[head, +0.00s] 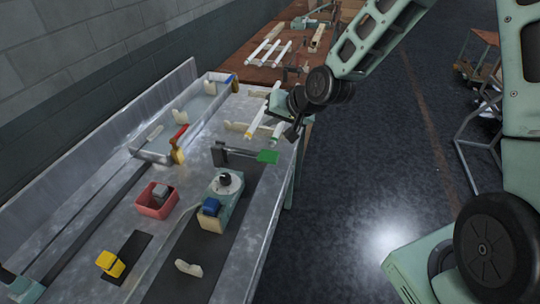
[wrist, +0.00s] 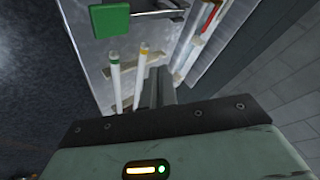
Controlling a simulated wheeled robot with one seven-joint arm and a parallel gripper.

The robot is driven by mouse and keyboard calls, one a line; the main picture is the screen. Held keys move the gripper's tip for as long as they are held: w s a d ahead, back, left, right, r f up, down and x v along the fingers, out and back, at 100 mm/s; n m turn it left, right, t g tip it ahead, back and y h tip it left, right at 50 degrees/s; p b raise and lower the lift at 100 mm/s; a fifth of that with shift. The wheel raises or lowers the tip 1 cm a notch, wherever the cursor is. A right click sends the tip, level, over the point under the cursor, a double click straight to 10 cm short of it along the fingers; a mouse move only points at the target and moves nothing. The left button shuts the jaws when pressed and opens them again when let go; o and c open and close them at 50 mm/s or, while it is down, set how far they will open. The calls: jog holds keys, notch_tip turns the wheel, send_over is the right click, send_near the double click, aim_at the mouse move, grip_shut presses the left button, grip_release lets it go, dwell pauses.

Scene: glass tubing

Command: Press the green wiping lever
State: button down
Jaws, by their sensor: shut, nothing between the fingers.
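The green wiping lever (head: 268,156) is a flat green paddle at the right edge of the metal bench, on the end of a dark grey mount (head: 232,155). The lever also shows at the top left of the wrist view (wrist: 110,19). My gripper (head: 292,134) is shut and empty, over the bench's right edge. In the head view it is a little above and to the right of the lever, apart from it. In the wrist view my fingers (wrist: 160,88) point up the picture, and the lever lies beyond them to the left.
Two white glass tubes, one yellow-tipped (wrist: 143,70) and one green-tipped (wrist: 115,80), lie on wooden rests beside my fingers. A shallow tray (head: 160,145) with a red-handled tool (head: 179,133), a red bin (head: 156,200) and a blue-topped device (head: 222,192) occupy the bench.

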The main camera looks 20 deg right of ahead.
aim_at(275, 159)
jog(key=shift+f, duration=0.15)
notch_tip(275, 159, down, 9)
jog(key=b, duration=0.7)
jog(key=shift+r, duration=0.2)
jog(key=shift+f+b, duration=0.1)
jog(key=shift+b, duration=0.2)
dwell(1.3)
jog(key=shift+f, duration=0.3)
jog(key=shift+f+b, duration=1.95)
jog(key=shift+f, duration=0.35)
dwell(2.3)
